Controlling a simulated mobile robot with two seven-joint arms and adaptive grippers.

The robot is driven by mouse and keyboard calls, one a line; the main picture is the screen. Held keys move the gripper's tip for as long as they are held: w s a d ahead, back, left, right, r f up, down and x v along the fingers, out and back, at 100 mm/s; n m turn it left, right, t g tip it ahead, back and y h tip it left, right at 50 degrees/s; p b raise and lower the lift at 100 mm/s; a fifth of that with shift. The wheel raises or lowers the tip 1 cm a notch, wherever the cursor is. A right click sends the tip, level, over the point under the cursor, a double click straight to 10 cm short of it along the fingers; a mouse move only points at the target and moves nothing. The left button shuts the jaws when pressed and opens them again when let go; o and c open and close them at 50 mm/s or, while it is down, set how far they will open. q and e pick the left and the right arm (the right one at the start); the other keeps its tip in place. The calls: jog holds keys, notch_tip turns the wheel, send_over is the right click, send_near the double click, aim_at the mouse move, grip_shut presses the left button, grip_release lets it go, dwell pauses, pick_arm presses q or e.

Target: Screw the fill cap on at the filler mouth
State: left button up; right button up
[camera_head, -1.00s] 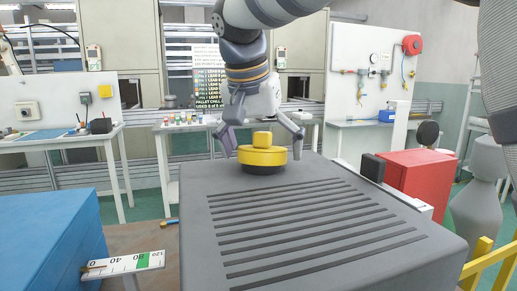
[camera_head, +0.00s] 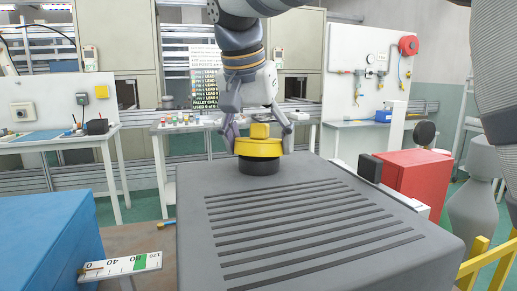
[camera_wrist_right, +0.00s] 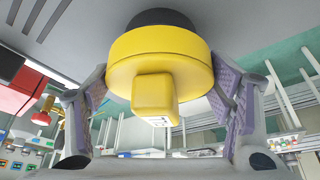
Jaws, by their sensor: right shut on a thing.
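The yellow fill cap (camera_head: 259,148), a round disc with a square knob, is upright over the black round filler mouth (camera_head: 259,167) at the back of the grey ribbed housing (camera_head: 310,215). My right gripper (camera_head: 259,143) comes from above and behind, its fingers shut on opposite sides of the cap's rim. In the right wrist view the cap (camera_wrist_right: 160,58) is between the two purple-grey finger pads, with the black part (camera_wrist_right: 162,17) beyond it. I cannot tell whether the cap is seated or slightly raised. My left gripper is not in view.
A blue box (camera_head: 45,235) is at the left, beside a small gauge plate (camera_head: 120,266). A red box (camera_head: 412,176) and a black block (camera_head: 371,167) stand right of the housing. Yellow railing (camera_head: 490,262) is at lower right. The ribbed top is clear in front of the cap.

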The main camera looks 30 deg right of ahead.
jog(key=shift+r, duration=2.35)
jog(key=o, duration=0.8)
jog(key=c, duration=0.7)
jog(key=shift+o, duration=0.2)
jog(key=shift+s+d+f+n+t, duration=0.1)
jog(key=shift+s+f+n+t, duration=0.1)
jog(key=shift+f+n, duration=0.25)
jog(key=shift+s+d+f+n+t, duration=0.1)
jog(key=shift+s+f+n+t, duration=0.15)
jog(key=shift+f, duration=0.4)
jog(key=shift+n+t+y, duration=0.3)
jog(key=shift+n+t, duration=0.15)
jog(key=shift+n, duration=0.25)
jog(key=r, duration=0.1)
jog(key=r+n+t, duration=0.1)
jog(key=r+n, duration=0.1)
jog(key=r, duration=0.1)
jog(key=shift+w+a+t, duration=0.1)
jog(key=shift+a+t, duration=0.2)
jog(key=shift+w, duration=0.15)
